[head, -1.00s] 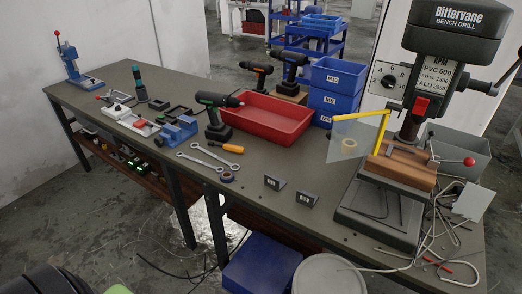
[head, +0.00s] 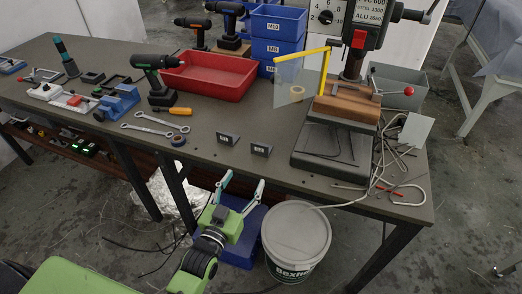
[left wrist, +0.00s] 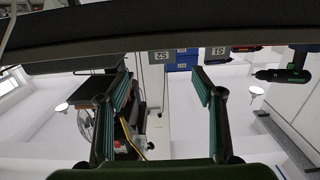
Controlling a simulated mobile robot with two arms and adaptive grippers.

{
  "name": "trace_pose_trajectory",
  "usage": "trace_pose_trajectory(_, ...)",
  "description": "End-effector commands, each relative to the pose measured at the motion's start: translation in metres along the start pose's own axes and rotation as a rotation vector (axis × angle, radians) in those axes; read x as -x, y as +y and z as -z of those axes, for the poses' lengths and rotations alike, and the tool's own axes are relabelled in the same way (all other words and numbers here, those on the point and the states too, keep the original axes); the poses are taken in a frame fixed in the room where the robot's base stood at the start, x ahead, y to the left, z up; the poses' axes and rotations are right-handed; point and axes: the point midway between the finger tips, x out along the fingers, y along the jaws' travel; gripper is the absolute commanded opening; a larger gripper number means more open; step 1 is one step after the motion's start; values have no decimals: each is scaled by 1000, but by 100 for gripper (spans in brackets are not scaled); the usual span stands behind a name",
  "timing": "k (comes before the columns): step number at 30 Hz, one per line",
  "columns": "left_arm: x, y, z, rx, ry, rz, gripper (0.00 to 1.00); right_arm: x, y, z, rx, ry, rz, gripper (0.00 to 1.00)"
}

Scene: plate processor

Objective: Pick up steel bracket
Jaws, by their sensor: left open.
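Two small dark steel brackets with pale labels stand upright on the workbench near its front edge, a left one (head: 228,138) and a right one (head: 261,149). In the left wrist view their label plates show beyond the fingers, one marked S2 (left wrist: 160,57) and one S1 (left wrist: 217,52). My left gripper (head: 242,183) is open and empty, in front of the bench edge and apart from both brackets. In the left wrist view its two fingers (left wrist: 162,78) are spread wide, with the S2 plate between them. My right gripper is not in view.
The bench drill (head: 340,120) stands right of the brackets, with bent rods and wires (head: 400,185) beside it. A red tray (head: 210,85) is behind. A lidded bucket (head: 296,235) stands below the bench front.

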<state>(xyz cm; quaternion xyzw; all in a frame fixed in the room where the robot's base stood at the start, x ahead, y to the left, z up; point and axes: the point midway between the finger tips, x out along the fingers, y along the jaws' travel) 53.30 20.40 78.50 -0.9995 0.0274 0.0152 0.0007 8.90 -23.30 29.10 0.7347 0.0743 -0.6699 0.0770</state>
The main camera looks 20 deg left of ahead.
Motion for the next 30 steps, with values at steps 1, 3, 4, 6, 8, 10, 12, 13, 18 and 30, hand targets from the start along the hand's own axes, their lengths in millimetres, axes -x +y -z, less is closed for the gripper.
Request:
trace_pose_trajectory(1, -1, -1, 9, 1, 19, 2, 61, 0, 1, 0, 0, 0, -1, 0)
trace_pose_trajectory(3, -5, -2, 16, 1, 33, 4, 61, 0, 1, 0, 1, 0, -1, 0)
trace_pose_trajectory(4, -8, -2, 17, 1, 35, 4, 61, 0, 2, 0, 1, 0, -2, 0)
trace_pose_trajectory(6, -18, -2, 18, 1, 37, 4, 61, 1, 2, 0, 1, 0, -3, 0)
trace_pose_trajectory(8, -30, -2, 19, 1, 36, 4, 61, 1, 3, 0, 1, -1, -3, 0)
trace_pose_trajectory(10, -43, -2, 19, 1, 35, 4, 61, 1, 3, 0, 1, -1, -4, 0)
trace_pose_trajectory(12, -56, -2, 19, 1, 34, 4, 61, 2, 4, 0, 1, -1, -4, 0)
trace_pose_trajectory(13, -62, -2, 19, 1, 35, 4, 61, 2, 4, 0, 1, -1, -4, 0)
trace_pose_trajectory(18, -82, -2, 18, 1, 32, 3, 61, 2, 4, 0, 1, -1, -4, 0)
trace_pose_trajectory(30, -121, -3, 23, 0, 32, 3, 61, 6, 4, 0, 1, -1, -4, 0)
